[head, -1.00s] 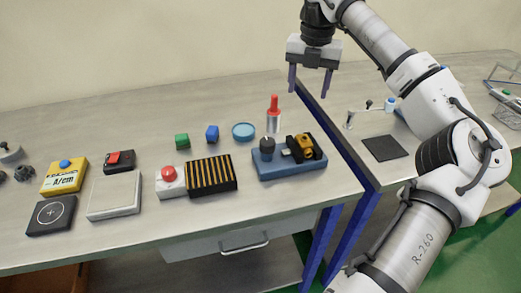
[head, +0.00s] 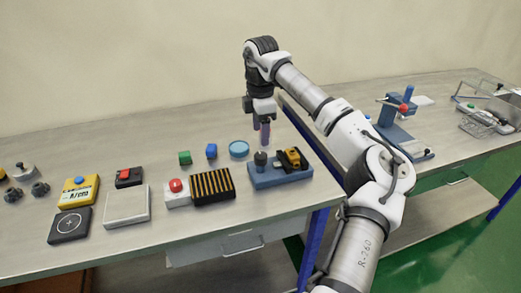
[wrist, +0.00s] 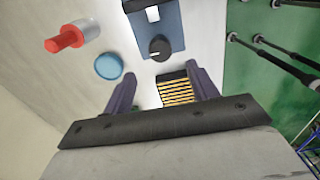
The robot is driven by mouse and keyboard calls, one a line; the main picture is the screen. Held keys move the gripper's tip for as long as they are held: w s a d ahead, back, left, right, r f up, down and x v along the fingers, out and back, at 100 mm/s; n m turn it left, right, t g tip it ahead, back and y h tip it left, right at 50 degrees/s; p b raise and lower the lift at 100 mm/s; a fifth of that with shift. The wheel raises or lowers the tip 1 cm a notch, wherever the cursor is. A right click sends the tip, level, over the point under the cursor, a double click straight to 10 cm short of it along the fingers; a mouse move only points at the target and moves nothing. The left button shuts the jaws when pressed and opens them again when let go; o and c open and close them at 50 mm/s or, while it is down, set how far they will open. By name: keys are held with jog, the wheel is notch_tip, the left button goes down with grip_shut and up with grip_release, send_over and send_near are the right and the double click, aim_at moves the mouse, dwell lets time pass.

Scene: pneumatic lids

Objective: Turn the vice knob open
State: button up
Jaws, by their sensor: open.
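The vice (head: 280,180) stands on the table as a blue base with a yellow and black block on its right part. Its dark round knob (head: 260,158) stands upright on the left part. In the wrist view the knob (wrist: 160,48) shows a pale line on it, and part of the blue base (wrist: 172,20) runs off the top edge. My gripper (head: 265,138) is open and empty, above and apart from the knob. In the wrist view the knob appears just past the gap between my fingertips (wrist: 161,74).
A red-topped cylinder (wrist: 70,38) and a blue round dish (wrist: 108,66) are near the vice. A black and yellow striped block (head: 213,186) and a red button box (head: 177,193) stand to its left. A blue stand (head: 400,120) is on the right table.

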aim_at(261, 155)
notch_tip(261, 155, down, 8)
jog(key=shift+f+p, duration=0.15)
jog(key=shift+p, duration=0.95)
jog(key=c, duration=1)
